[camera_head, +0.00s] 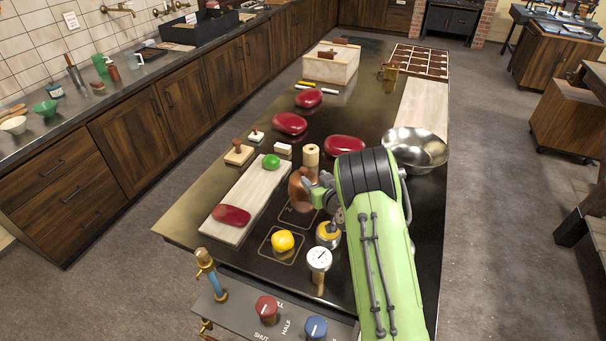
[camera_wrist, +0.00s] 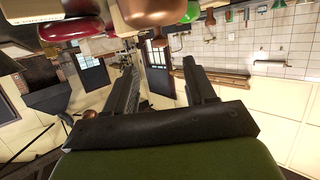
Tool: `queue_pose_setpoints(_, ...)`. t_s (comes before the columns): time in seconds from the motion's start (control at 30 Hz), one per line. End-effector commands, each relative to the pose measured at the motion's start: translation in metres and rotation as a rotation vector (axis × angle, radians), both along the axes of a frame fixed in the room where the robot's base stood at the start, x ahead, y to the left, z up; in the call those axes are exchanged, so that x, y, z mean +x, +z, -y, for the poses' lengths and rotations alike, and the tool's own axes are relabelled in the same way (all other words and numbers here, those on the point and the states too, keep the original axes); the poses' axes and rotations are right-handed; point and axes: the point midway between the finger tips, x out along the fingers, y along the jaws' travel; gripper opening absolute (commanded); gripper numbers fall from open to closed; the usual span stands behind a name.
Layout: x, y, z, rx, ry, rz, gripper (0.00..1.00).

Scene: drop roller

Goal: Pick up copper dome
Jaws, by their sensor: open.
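The copper dome (camera_head: 299,190) stands on the dark worktop, just right of the pale board, partly covered by my gripper in the head view. In the wrist view a rounded copper shape, apparently the dome (camera_wrist: 150,12), is cut off by the top edge. My gripper (camera_head: 313,190) is right beside the dome at its right side. In the wrist view my gripper (camera_wrist: 160,68) has its two dark fingers spread apart with nothing between them. I cannot tell whether a finger touches the dome.
A pale board (camera_head: 247,203) left of the dome carries a green ball (camera_head: 271,162) and a red oval piece (camera_head: 231,215). A yellow piece (camera_head: 283,240) and a gauge (camera_head: 319,259) stand nearer. A wooden roll (camera_head: 311,155) is behind; a steel bowl (camera_head: 415,150) is at right.

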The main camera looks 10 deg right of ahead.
Motion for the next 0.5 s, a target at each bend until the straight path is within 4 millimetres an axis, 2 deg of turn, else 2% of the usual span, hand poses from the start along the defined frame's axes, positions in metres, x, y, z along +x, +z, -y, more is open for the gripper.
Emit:
queue_pose_setpoints(0.1,0.028,-0.006,-0.008,-0.001,0.007,0.000,0.55)
queue_pose_setpoints(0.37,0.060,-0.019,-0.013,0.001,0.004,-0.002,0.55)
queue_pose_setpoints(0.5,0.083,-0.027,-0.018,0.002,0.004,-0.001,0.55)
